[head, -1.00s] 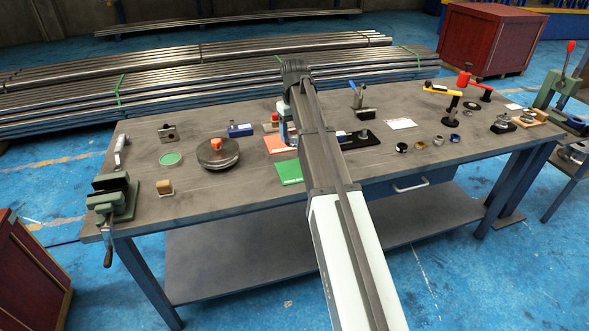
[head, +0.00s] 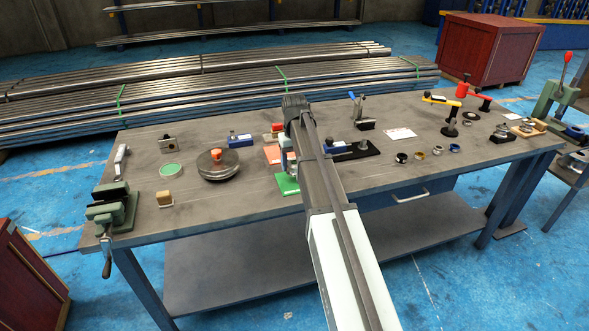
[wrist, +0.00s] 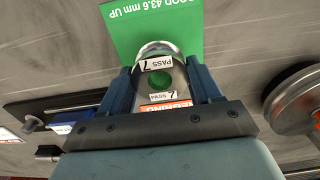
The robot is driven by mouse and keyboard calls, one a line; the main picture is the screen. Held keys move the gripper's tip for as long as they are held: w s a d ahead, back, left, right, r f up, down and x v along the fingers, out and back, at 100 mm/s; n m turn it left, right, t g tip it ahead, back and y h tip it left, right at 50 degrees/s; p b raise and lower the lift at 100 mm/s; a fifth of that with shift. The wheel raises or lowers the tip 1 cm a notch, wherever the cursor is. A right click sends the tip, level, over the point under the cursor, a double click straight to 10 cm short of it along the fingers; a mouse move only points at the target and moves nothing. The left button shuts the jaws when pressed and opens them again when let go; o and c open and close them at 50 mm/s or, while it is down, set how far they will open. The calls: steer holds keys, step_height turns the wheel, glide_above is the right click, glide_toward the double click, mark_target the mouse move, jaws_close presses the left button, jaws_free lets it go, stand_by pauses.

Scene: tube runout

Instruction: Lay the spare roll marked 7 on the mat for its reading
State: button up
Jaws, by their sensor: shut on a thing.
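My gripper (wrist: 165,85) is shut on a short grey metal roll (wrist: 158,47) with a hollow centre. White tags reading "PASS 7" show on the roll in the wrist view. In the head view my gripper (head: 288,170) is low over the table beside the green card (head: 288,186); my arm hides the roll there. The green card (wrist: 195,20), printed "GOOD 43.6 mm UP", lies just beyond the roll in the wrist view. A dark mat (head: 372,146) with a blue-and-metal instrument lies right of my arm. I cannot tell whether the roll touches the table.
An orange-red card (head: 272,154) lies behind the green one; "REGRIND" lettering shows between my fingers. A heavy round metal disc (head: 218,168) with an orange knob stands to the left. A vise (head: 113,208) is at the left edge. Several small rings (head: 421,155) sit to the right.

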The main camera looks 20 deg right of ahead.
steer(key=shift+f, duration=1.4)
steer(key=shift+f, duration=0.15)
steer(key=o, duration=1.1)
step_height(320, 180, up, 12)
steer(key=shift+r, duration=0.15)
